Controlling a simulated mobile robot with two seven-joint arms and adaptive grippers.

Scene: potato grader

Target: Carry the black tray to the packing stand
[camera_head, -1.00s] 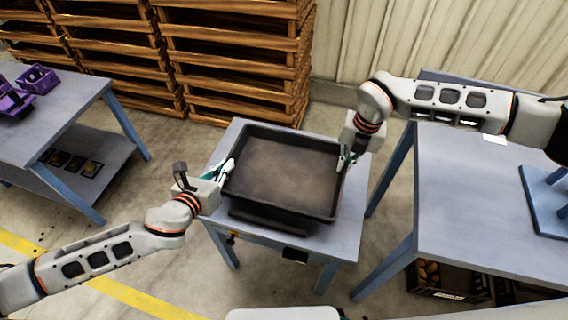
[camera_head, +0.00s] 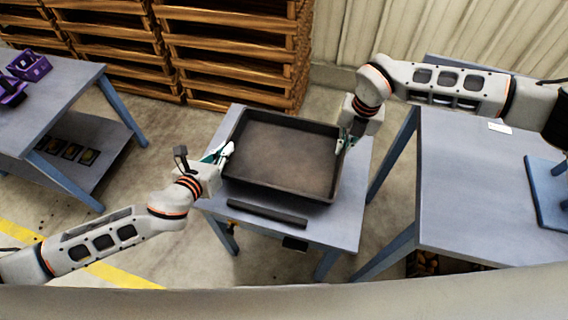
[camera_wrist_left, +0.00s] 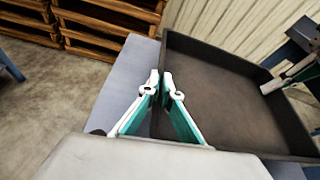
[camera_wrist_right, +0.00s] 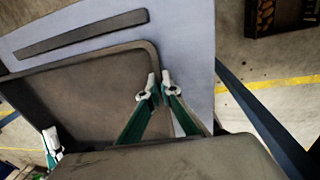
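The black tray (camera_head: 283,158) is an open, shallow box, empty, over a small grey-blue table (camera_head: 340,225). My left gripper (camera_head: 228,152) is shut on its left wall; in the left wrist view the fingertips (camera_wrist_left: 163,82) straddle the wall. My right gripper (camera_head: 342,146) is shut on the right wall; in the right wrist view its fingertips (camera_wrist_right: 159,80) straddle the rim. The tray looks roughly level; I cannot tell whether it clears the tabletop. No stand is clearly identifiable as the packing stand.
A black bar (camera_head: 265,213) lies on the table in front of the tray. A larger blue-legged table (camera_head: 470,190) stands at right, with a blue fixture (camera_head: 548,190) on it. Purple baskets (camera_head: 28,66) sit on the left table (camera_head: 60,100). Wooden pallets (camera_head: 235,50) are stacked behind.

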